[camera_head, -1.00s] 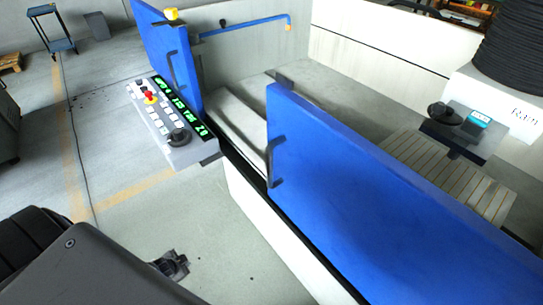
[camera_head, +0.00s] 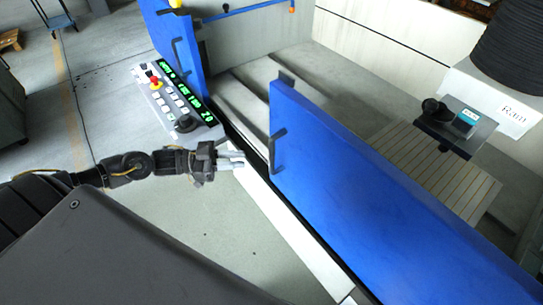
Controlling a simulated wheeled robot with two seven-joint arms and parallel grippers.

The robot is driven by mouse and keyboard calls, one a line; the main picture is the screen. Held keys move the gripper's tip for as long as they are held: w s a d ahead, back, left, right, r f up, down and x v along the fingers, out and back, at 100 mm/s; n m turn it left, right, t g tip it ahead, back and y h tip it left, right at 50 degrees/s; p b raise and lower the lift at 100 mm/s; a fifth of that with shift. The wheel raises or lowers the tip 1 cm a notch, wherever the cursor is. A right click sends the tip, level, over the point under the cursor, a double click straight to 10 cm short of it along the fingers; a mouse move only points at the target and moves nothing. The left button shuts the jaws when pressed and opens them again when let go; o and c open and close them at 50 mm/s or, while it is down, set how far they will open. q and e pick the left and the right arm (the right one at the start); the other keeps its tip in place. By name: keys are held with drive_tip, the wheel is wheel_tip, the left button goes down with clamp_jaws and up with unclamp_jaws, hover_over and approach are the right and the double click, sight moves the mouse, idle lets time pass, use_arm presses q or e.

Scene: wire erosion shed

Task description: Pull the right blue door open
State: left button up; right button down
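The right blue door (camera_head: 370,185) runs from the middle to the lower right. Its dark handle (camera_head: 277,150) stands at its left edge. The left blue door (camera_head: 181,45) is at the upper left with its own handle. A wide gap between the doors shows the machine's inside. My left gripper (camera_head: 240,160) is just left of the right door's handle, fingers pointing at it. Its two pale fingers look slightly apart, with nothing between them. It appears clear of the handle. My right gripper is not in view.
A control panel (camera_head: 172,102) with buttons and a red knob juts out beside the left door, close above my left gripper. A slatted table (camera_head: 435,170) and a dark spool (camera_head: 520,50) are inside, behind the right door. Grey floor lies open at the left.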

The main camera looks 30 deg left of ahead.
sight(272, 158)
use_arm(q)
drive_tip(key=p+x, duration=0.3)
drive_tip(key=x, duration=0.6)
drive_tip(key=shift+w+d+r, duration=0.1)
drive_tip(key=shift+w+d, duration=0.05)
drive_tip(key=shift+d, duration=0.1)
drive_tip(key=shift+w+d, duration=0.25)
drive_tip(key=shift+d, duration=0.15)
clamp_jaws()
